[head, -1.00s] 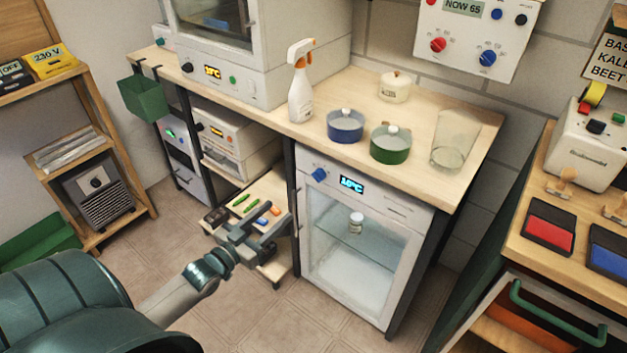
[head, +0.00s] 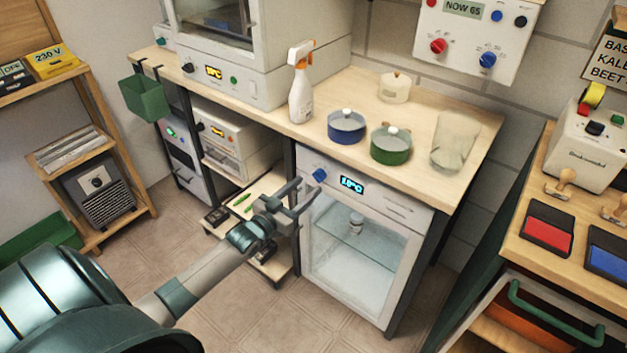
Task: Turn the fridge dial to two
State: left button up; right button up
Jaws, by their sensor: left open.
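The small white fridge (head: 410,228) stands under the wooden bench, its glass door shut with a small jar (head: 356,222) inside. Its blue dial (head: 320,175) is at the upper left of the front panel, beside a lit blue display (head: 352,185) whose reading is too small to be sure of. My left gripper (head: 308,196) is open and empty, its fingers just below the dial in the picture. I cannot tell how far in front of the fridge they are. My right gripper is not in view.
On the bench (head: 300,130) stand a spray bottle (head: 301,90), a blue pot (head: 346,128), a green pot (head: 390,147) and a glass jar (head: 453,140). A low shelf (head: 268,185) with small items lies left of the fridge. Floor in front is clear.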

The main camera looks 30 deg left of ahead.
aim_at(319, 176)
pick_arm(q)
jog(key=shift+w+d, duration=0.2)
jog(key=shift+w, duration=2.15)
